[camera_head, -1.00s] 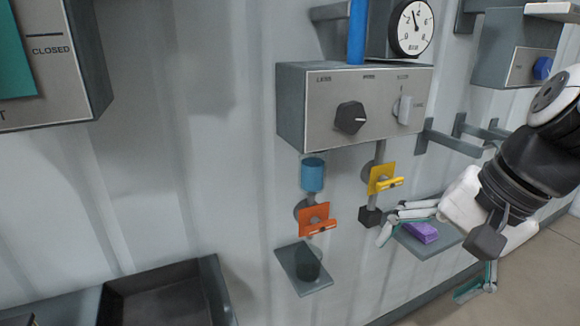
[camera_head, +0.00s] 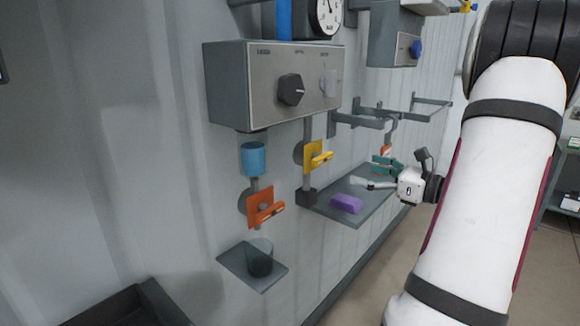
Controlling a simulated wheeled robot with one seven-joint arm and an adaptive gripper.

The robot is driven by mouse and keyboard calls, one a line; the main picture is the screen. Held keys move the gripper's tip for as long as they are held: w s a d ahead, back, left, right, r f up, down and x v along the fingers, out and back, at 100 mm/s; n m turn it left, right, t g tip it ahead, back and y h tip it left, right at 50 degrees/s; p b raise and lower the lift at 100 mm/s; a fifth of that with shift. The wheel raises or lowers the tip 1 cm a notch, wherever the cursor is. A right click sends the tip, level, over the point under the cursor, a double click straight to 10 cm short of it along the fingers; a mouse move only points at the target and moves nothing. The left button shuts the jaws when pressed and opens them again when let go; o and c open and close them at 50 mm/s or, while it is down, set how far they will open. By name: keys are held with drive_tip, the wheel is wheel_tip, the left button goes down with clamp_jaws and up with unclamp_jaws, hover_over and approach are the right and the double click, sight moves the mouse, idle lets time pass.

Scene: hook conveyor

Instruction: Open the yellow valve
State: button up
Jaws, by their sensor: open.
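The yellow valve (camera_head: 318,157) is mounted on the wall below the grey control box (camera_head: 275,88). It has a yellow square plate and a yellow lever pointing right and a little toward me. My gripper (camera_head: 374,175) is open, to the right of the yellow valve and apart from it, over the grey shelf (camera_head: 362,208). Nothing shows between its fingers. An orange valve (camera_head: 263,207) with a similar lever sits lower left of the yellow one, under a blue cylinder (camera_head: 253,159).
A purple block (camera_head: 346,204) lies on the shelf below my gripper. A dark cup (camera_head: 259,258) stands on a small plate under the orange valve. Grey brackets (camera_head: 365,120) stick out of the wall above the shelf. A black tray (camera_head: 130,305) is at lower left.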

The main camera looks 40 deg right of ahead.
sight(325, 159)
drive_tip(key=w, duration=1.3)
drive_tip(key=shift+w+a+f, duration=0.1)
drive_tip(key=shift+w+a, duration=0.15)
drive_tip(key=c, duration=1.2)
